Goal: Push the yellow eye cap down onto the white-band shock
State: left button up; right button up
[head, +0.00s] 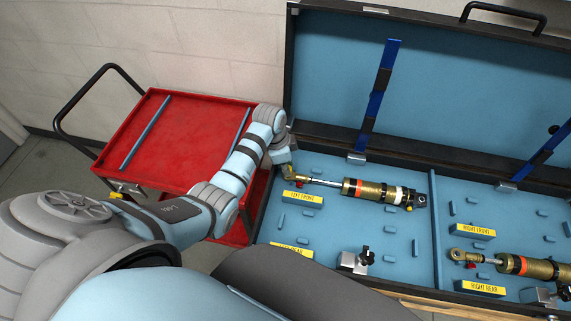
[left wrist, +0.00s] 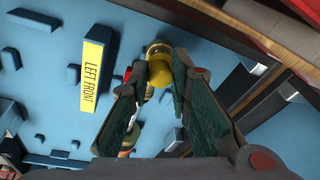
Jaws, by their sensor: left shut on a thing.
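The white-band shock (head: 370,191) lies in the left front place of the blue-lined case, its gold body carrying an orange and a white band. Its rod points left toward my left gripper (head: 288,168). In the left wrist view, my left gripper (left wrist: 160,70) is shut on the yellow eye cap (left wrist: 158,75), which sits between the fingertips at the rod end of the shock. The fingers hide part of the shock, and I cannot tell how far the cap is seated on the eye. My right gripper is not in view.
A LEFT FRONT label (head: 303,197) stands just below the rod. A second shock (head: 525,265) lies at the right, past a divider (head: 434,225). Black-knob clamps (head: 355,261) stand in the case. The open lid (head: 345,50) rises behind; a red cart (head: 185,140) stands left.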

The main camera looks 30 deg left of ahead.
pick_arm(q)
jog(key=shift+f, duration=0.7)
dwell(0.8)
jog(key=o, duration=0.8)
jog(key=shift+r, duration=0.2)
jog(key=r, duration=0.3)
jog(key=s+r, duration=0.1)
jog(key=r, duration=0.3)
jog(key=a+r, duration=0.1)
jog(key=r, duration=0.3)
jog(key=shift+s+a+r, duration=0.1)
jog(key=shift+s+r, duration=0.1)
jog(key=shift+s, duration=0.2)
